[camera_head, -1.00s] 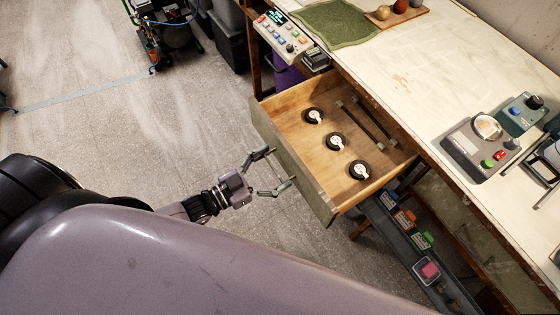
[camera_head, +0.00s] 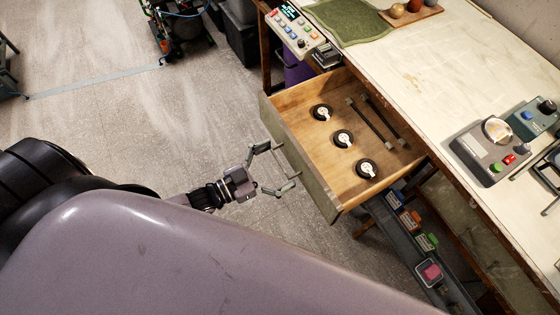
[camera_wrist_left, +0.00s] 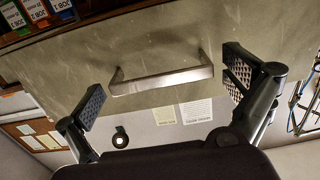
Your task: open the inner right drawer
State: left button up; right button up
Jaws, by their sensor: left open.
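A wooden drawer (camera_head: 307,148) is pulled out from under the worktable. It has a grey-green front (camera_head: 301,168). Inside lie several round black knobs with white tops and two dark bars. My left gripper (camera_head: 281,167) is in front of the drawer front, jaws spread. In the left wrist view the drawer's metal bar handle (camera_wrist_left: 162,82) runs across between the two open fingers (camera_wrist_left: 163,88), with a gap at each side. The fingers are not closed on it. My right gripper is out of view.
The worktable (camera_head: 420,85) carries a green mat (camera_head: 347,20), a button panel (camera_head: 296,32) and grey control boxes (camera_head: 490,150) at the right. A narrow tray (camera_head: 408,250) with coloured boxes lies below the drawer.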

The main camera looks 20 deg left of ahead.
pick_arm(q)
jog(key=v, duration=1.1)
jog(key=shift+s+a, duration=0.2)
jog(key=shift+s, duration=0.05)
jog(key=shift+f, duration=0.1)
jog(key=s+a+f+n+g+y, duration=0.1)
jog(key=a+f+g+y, duration=0.15)
jog(key=f, duration=0.65)
jog(key=s+a+f+n+g+y, duration=0.1)
jog(key=s+a+f+y, duration=0.15)
jog(key=f, duration=0.65)
jog(key=s+a+f+n+g+y, duration=0.15)
jog(key=f+y, duration=0.25)
jog(key=f, duration=0.5)
jog(key=s+d+f+g, duration=0.3)
jog(key=s+f, duration=0.3)
jog(key=s, duration=0.2)
jog(key=s+d+f+n+g+y, duration=0.1)
jog(key=s+d+f+g, duration=0.2)
jog(key=s+f+g, duration=0.2)
jog(key=s+f, duration=0.1)
jog(key=s, duration=0.2)
jog(key=shift+s+f+g+y, duration=0.2)
jog(key=shift+s+g+y, duration=0.1)
